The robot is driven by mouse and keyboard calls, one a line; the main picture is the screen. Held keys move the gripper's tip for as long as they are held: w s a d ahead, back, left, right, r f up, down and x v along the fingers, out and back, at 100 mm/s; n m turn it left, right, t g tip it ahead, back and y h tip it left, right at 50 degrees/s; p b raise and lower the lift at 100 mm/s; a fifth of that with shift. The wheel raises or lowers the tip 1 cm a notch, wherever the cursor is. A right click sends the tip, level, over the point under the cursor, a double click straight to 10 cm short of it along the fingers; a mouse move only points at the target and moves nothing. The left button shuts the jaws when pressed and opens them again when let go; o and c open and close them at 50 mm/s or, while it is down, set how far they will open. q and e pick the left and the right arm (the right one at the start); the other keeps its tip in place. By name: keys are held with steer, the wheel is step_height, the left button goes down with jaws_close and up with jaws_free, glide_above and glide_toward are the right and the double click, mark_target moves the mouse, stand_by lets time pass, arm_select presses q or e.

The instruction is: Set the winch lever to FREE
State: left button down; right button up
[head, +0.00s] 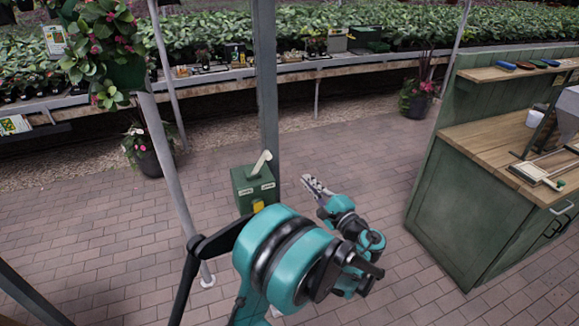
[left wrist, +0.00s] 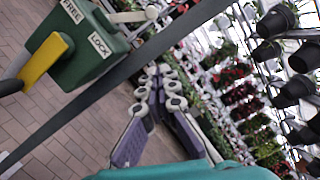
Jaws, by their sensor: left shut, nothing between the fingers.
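The winch box (head: 254,190) is dark green and stands against a grey post. Its cream lever (head: 262,163) rises from the top and leans right. In the left wrist view the box (left wrist: 85,60) carries two labels, FREE on the left and LOCK on the right. The lever (left wrist: 130,16) leans to the LOCK side there. A yellow part (left wrist: 42,63) sits on the box front. My left gripper (head: 308,181) is right of the box, apart from the lever. It is shut and empty; its fingertips (left wrist: 163,72) meet in the left wrist view. My right gripper is not in view.
The grey post (head: 265,90) rises behind the box. A green workbench (head: 470,190) with a wooden top stands at right. A slanted pole (head: 172,170) stands left. Potted plants (head: 418,98) and a long planting bench (head: 215,78) line the back. Brick floor between is open.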

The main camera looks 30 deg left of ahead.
arm_select(q)
steer(key=w+a+r+b, duration=0.2)
steer(key=a, duration=0.9)
steer(key=shift+r, duration=0.2)
steer(key=shift+s+r, duration=0.1)
